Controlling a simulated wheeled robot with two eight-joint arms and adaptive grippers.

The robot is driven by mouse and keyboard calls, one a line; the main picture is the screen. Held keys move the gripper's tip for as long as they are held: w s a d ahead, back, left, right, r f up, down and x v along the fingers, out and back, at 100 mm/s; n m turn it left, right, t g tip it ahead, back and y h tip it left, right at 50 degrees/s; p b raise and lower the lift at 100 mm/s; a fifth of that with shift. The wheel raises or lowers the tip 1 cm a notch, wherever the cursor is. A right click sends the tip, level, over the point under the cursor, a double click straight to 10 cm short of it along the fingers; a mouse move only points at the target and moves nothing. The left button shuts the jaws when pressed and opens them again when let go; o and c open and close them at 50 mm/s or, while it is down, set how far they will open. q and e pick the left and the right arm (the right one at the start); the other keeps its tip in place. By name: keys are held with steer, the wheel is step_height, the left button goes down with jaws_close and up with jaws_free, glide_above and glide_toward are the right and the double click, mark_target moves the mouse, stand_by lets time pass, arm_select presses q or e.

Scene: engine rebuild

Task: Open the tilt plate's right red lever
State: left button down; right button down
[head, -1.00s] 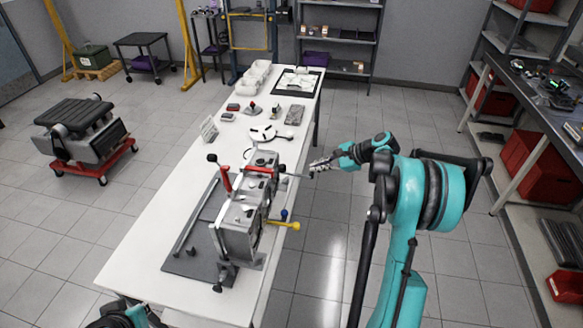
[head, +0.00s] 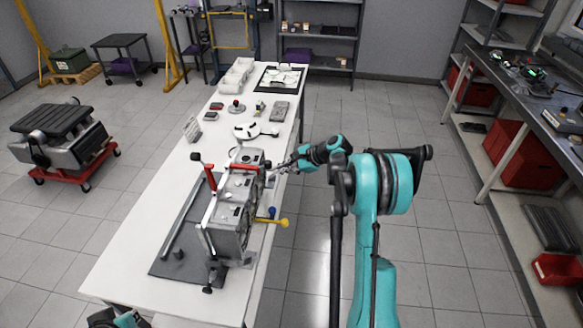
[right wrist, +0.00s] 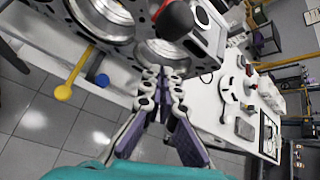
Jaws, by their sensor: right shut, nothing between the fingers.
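The grey tilt plate assembly (head: 226,232) stands on the white table. Its left red lever (head: 211,178) sticks up, with a black knob on top. Its right red lever (head: 244,167) lies low across the top, pointing right. In the right wrist view a black knob with a red part (right wrist: 178,20) shows just above my fingers. My right gripper (head: 271,170) is at the right side of the assembly, near the right lever's end. Its fingers (right wrist: 164,72) are shut and empty, below the knob; I cannot tell whether they touch it. My left gripper is not visible.
A yellow-knobbed lever (head: 283,222) and a blue knob (head: 271,211) stick out on the right side. A dark mat (head: 172,262) lies under the assembly. Small parts and white bins (head: 236,75) are farther back on the table. The floor right of the table is clear.

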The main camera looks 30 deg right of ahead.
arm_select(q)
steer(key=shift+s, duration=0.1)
arm_select(e)
steer(key=r, duration=0.1)
steer(key=a+r, duration=0.1)
steer(key=s+r, duration=0.1)
steer(key=shift+a+r, duration=0.1)
steer(key=shift+a, duration=0.25)
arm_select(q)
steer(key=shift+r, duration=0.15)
arm_select(e)
steer(key=shift+r, duration=0.1)
